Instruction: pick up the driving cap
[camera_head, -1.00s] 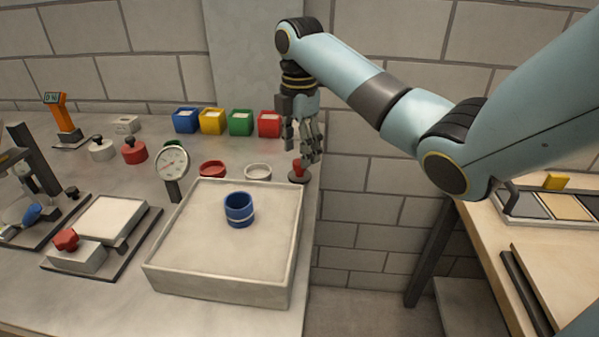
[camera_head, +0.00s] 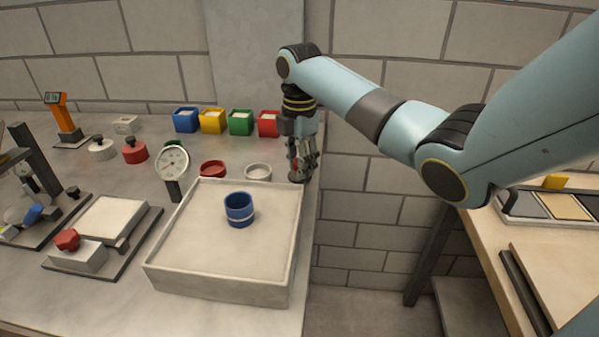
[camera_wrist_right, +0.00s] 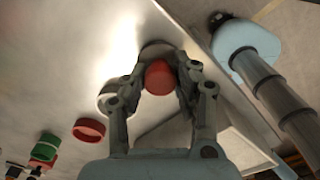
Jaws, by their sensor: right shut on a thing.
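The driving cap (camera_head: 297,178), a red knob on a dark round base, stands on the bench near its right edge, behind the sand box. My right gripper (camera_head: 300,168) points down over it and is shut on its red knob. In the head view the fingers hide most of the knob. My left gripper is not in view.
The sand box (camera_head: 215,288) holds a blue cylinder (camera_head: 239,209). A red ring (camera_head: 212,169), a white ring (camera_head: 258,172) and a dial gauge (camera_head: 172,162) are left of the gripper. Coloured bins (camera_head: 241,123) line the back. The bench ends just right of the cap.

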